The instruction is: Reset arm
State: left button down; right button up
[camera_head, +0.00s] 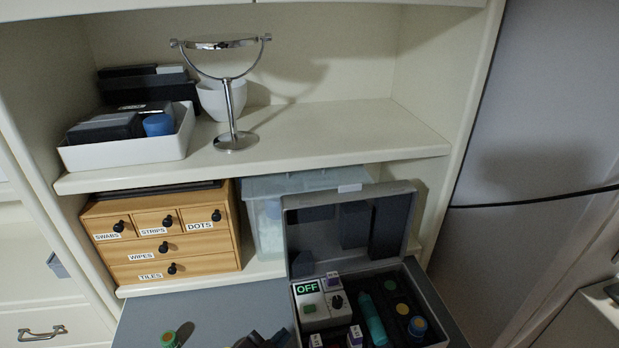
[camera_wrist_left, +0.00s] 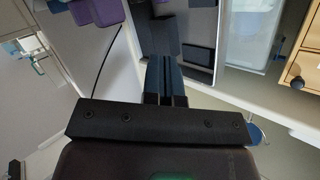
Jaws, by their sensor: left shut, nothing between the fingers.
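My left gripper (camera_head: 264,339) shows only as a dark shape at the bottom edge of the head view, left of the open grey case (camera_head: 429,297). Its arm is mostly out of frame. In the left wrist view the dark fingers of my left gripper (camera_wrist_left: 164,76) lie together, shut and empty. They overlap part of the case in that view, and I cannot tell the distance. My right gripper is not in view.
The case holds a device reading OFF (camera_head: 310,288) and a teal tube (camera_head: 371,318). A wooden drawer box (camera_head: 204,247) and a clear bin (camera_head: 268,228) stand behind. A round mirror (camera_head: 229,100) stands on the shelf (camera_head: 330,142).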

pick_arm(q)
jog(key=s+a+f+n+y, duration=0.2)
jog(key=s+a+n, duration=0.1)
jog(key=a, duration=0.4)
jog(key=s+a+f+n+y, duration=0.3)
jog(key=s+a, duration=0.1)
jog(key=a, duration=0.3)
jog(key=s+a+f+n+g+y, duration=0.1)
jog(key=s+a+f+n+y, duration=0.2)
jog(key=a, duration=0.4)
jog(key=shift+s+a+b, duration=0.25)
jog(key=shift+s+b, duration=0.05)
jog(key=shift+s, duration=0.5)
jog(key=shift+s+a, duration=0.15)
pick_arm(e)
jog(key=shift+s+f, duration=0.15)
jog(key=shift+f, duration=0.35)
pick_arm(q)
jog(key=shift+f, duration=0.1)
